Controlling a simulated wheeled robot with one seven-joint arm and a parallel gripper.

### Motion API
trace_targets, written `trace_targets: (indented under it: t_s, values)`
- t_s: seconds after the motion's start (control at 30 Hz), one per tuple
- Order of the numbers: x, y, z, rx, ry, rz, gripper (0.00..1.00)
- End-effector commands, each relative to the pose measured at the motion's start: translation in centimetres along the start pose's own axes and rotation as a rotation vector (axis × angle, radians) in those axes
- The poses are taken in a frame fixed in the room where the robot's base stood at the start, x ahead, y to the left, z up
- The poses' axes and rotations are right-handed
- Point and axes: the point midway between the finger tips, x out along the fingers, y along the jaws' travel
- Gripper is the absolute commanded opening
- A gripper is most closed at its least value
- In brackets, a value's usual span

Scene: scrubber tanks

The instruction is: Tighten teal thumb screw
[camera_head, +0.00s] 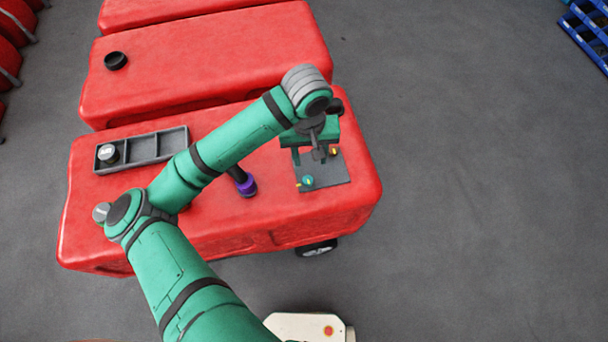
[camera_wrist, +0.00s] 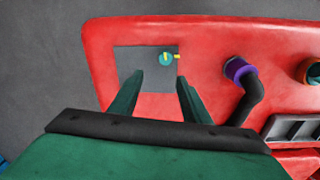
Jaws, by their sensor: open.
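The teal thumb screw (camera_head: 308,181) is a small round knob on a grey plate (camera_head: 333,176) at the right end of the near red tank. In the wrist view, the teal screw (camera_wrist: 165,59) has a yellow mark across its top and a yellow tab beside it, near the plate's (camera_wrist: 128,57) far right corner. My gripper (camera_head: 316,156) is above the plate, behind the screw in the head view. In the wrist view, my gripper (camera_wrist: 160,83) is open and empty, its fingers apart, with the screw beyond the tips and nearer the right finger.
A purple collar (camera_head: 247,187) on a dark bent pipe stands left of the plate. A grey divided tray (camera_head: 155,148) holds a white-topped dark piece (camera_head: 108,153). An orange-and-green ring (camera_wrist: 312,70) shows at the wrist view's right edge.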

Motion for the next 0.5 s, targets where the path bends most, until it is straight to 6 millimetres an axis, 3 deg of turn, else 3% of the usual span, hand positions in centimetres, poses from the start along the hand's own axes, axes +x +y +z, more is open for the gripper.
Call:
trace_targets:
  t_s: [0.23,0.5]
  values:
    - [-0.1,-0.4,1.0,0.022,-0.042,-0.047,0.43]
    - [4.2,-0.6,1.2,0.018,-0.041,-0.045,0.43]
